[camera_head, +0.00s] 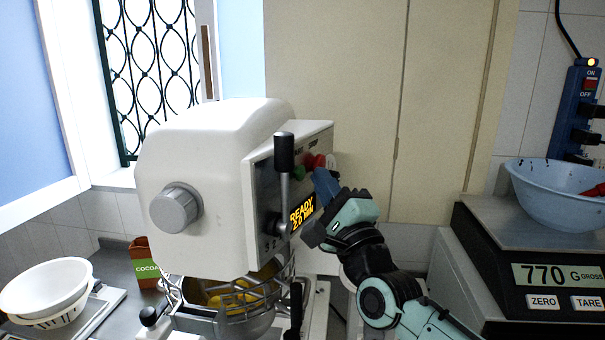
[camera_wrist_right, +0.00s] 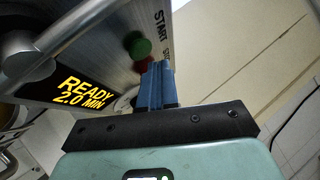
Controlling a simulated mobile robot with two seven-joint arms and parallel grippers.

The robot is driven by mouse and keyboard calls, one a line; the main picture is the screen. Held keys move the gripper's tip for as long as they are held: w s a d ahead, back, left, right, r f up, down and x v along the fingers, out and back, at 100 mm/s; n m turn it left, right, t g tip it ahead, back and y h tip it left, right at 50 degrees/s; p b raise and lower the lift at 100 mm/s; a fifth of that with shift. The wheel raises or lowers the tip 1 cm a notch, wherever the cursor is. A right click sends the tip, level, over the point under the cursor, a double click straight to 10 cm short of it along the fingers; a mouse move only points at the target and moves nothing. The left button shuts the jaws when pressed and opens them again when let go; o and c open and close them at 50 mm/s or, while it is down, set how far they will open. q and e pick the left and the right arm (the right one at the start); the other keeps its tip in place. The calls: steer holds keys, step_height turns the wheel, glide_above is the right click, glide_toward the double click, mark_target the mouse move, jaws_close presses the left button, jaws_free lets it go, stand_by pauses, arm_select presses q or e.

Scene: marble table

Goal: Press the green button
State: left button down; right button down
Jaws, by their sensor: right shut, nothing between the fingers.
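The green button (camera_head: 299,173) is on the control panel of a white mixer in the head view. In the right wrist view the green button (camera_wrist_right: 140,48) is round, next to the word START. My right gripper (camera_head: 323,180) is shut and empty, its blue fingers close to the panel, right of the green button. In the wrist view the fingers (camera_wrist_right: 158,84) point up toward the panel, just below and right of the green button. I cannot tell whether they touch anything. My left gripper is not in view.
A red button (camera_head: 318,161) sits beside the green one. A yellow READY 2.0 MIN display (camera_head: 302,212) and a black-knobbed lever (camera_head: 284,155) are nearby on the mixer (camera_head: 215,135). A scale (camera_head: 555,275) with a blue bowl (camera_head: 560,200) stands at right.

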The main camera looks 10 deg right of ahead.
steer(key=shift+a, duration=0.1)
steer(key=shift+w+a, duration=0.25)
stand_by(0.3)
steer(key=shift+w+a, duration=0.2)
steer(key=shift+a, duration=0.15)
stand_by(0.7)
stand_by(0.3)
steer(key=shift+s+d+b, duration=0.5)
steer(key=shift+d+b, duration=0.2)
steer(key=shift+b, duration=0.15)
steer(key=s+d+b, duration=0.1)
steer(key=d+b, duration=0.1)
steer(key=b, duration=0.1)
steer(key=s+d+b, duration=0.2)
steer(key=b, duration=0.1)
